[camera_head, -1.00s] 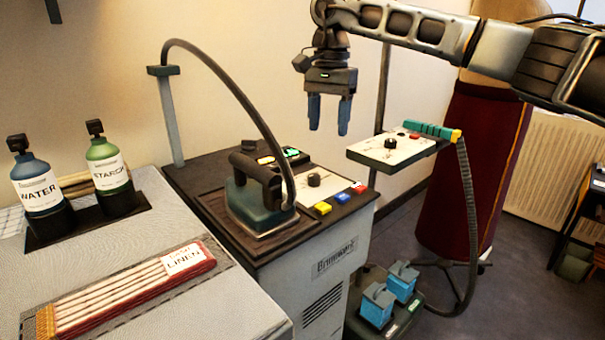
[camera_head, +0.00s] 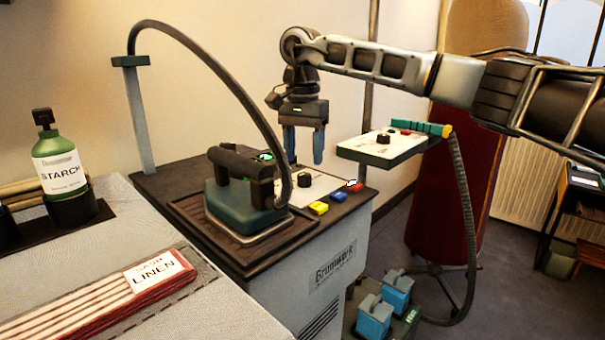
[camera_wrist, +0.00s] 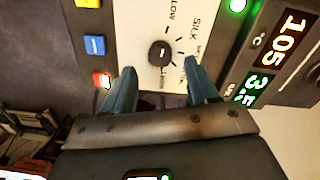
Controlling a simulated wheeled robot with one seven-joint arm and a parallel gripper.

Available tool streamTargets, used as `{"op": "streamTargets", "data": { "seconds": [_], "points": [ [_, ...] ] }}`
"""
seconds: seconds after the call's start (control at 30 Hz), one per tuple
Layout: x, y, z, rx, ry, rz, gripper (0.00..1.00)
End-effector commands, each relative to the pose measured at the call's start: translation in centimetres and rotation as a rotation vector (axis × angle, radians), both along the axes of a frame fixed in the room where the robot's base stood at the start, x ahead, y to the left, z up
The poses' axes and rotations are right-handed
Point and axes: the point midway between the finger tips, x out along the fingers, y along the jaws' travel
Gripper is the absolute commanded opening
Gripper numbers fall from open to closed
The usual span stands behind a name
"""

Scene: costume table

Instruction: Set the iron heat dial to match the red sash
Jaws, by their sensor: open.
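The red-and-white striped sash (camera_head: 95,312) lies flat on the grey board, with a tag reading "SASH LINEN" (camera_head: 160,271). The black heat dial (camera_head: 305,180) stands on a white panel on the iron station. In the wrist view the dial (camera_wrist: 162,53) has tick marks around it; "LOW" and "SILK" are readable and other labels are partly covered by my fingers. Its exact setting is unclear. My gripper (camera_head: 304,154) is open and empty above the panel, its blue fingers (camera_wrist: 160,78) apart on either side below the dial in the wrist picture.
The iron (camera_head: 245,195) stands beside the panel, its hose arching overhead. Yellow (camera_head: 318,208), blue (camera_head: 338,196) and red (camera_head: 354,185) buttons line the panel's edge. A second panel with a knob (camera_head: 383,145) stands right. Displays read 105 (camera_wrist: 288,36) and apparently 3.5 (camera_wrist: 254,90).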

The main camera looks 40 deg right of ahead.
Motion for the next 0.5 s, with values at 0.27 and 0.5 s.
{"op": "streamTargets", "data": {
  "seconds": [0.27, 0.5],
  "points": [
    [-0.1, 0.0, -3.9, 0.002, 0.0, 0.0, 0.59],
    [-0.1, 0.0, -4.7, 0.0, -0.001, 0.0, 0.59]
  ]
}}
